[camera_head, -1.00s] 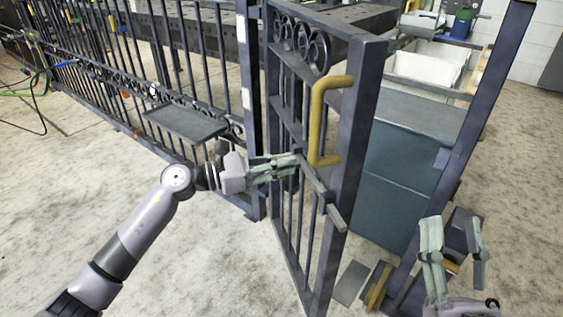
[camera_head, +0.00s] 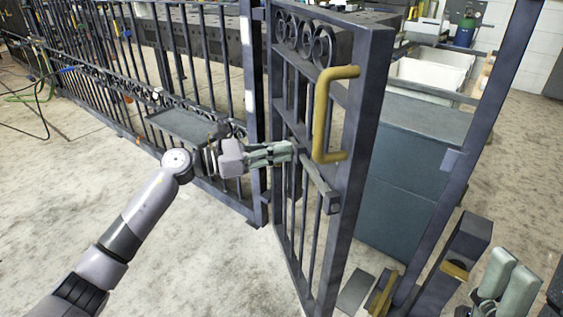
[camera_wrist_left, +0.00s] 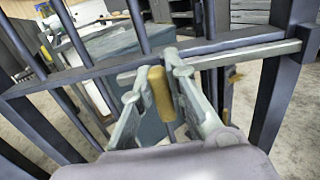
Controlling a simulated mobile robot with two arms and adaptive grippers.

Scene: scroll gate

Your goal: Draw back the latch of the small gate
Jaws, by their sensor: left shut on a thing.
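The small dark gate (camera_head: 355,165) stands in the middle of the head view, with a yellow pull handle (camera_head: 321,115) on its edge upright. Its latch is a grey-green bar (camera_head: 319,182) lying across the gate below the handle; it also crosses the gate's rail in the wrist view (camera_wrist_left: 245,54). My left gripper (camera_head: 289,151) is at the inner part of the bar. In the wrist view its fingers are shut on a yellow latch knob (camera_wrist_left: 160,92). The bar's outer end is at the gate's edge upright. My right gripper (camera_head: 508,284) is low at the right, partly cut off.
A dark post (camera_head: 468,130) stands right of the gate, with a gap between them. A fixed barred fence (camera_head: 215,60) with a grey tray (camera_head: 183,126) runs left. A blue-grey cabinet (camera_head: 400,190) stands behind the gate. The floor at front left is clear.

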